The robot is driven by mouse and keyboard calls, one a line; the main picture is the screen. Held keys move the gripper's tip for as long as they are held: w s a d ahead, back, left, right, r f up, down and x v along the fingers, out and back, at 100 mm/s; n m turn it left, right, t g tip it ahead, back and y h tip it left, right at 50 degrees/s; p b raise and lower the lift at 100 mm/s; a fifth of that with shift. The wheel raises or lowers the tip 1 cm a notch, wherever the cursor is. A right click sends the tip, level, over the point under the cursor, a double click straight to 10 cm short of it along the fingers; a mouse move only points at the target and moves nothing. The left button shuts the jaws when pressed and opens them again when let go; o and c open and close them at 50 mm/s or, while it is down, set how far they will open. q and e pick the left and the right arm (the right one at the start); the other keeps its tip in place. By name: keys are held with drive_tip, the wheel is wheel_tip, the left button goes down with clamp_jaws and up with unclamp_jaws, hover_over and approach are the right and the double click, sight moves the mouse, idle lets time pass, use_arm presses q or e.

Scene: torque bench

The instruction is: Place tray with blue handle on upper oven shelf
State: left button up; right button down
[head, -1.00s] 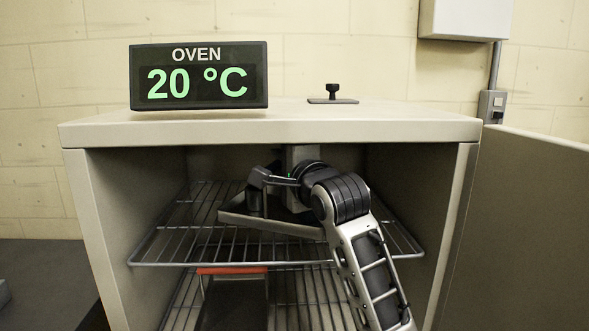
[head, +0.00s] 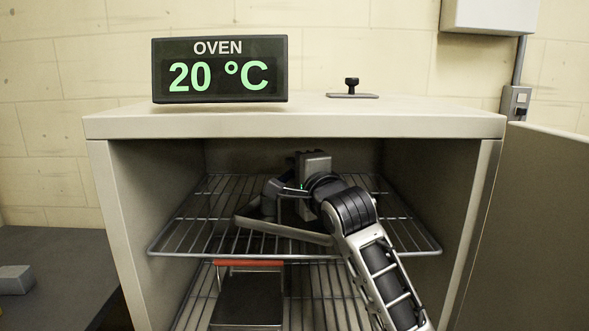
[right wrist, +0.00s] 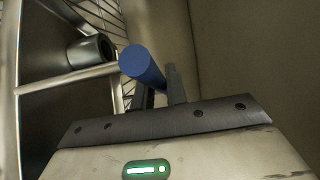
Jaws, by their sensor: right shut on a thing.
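The tray (head: 285,231) is inside the oven at the upper shelf (head: 185,236), and its pale edge shows above the wires. I cannot tell whether it rests on the shelf or is just above it. Its blue handle (right wrist: 142,66) shows end-on in the right wrist view, between the fingers of my right gripper (right wrist: 158,88), which is shut on it. In the head view the handle is hidden by my gripper and wrist. A dark hollow cylinder (right wrist: 92,50) is at the tray in the wrist view. My left gripper is not in view.
A tray with a red handle (head: 250,263) sits on the lower shelf. The oven's side walls (head: 150,185) stand close around, with its top (head: 300,122) overhead. The open door (head: 540,220) is at the right. The temperature display (head: 220,70) reads 20 °C.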

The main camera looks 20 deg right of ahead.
drive_tip(key=shift+r, duration=0.15)
drive_tip(key=c, duration=1.4)
unclamp_jaws()
drive_tip(key=shift+f, duration=0.25)
drive_tip(key=shift+r, duration=0.15)
drive_tip(key=s+d, duration=0.1)
drive_tip(key=s, duration=1.1)
drive_tip(key=shift+d+b, duration=0.2)
drive_tip(key=shift+b, duration=0.15)
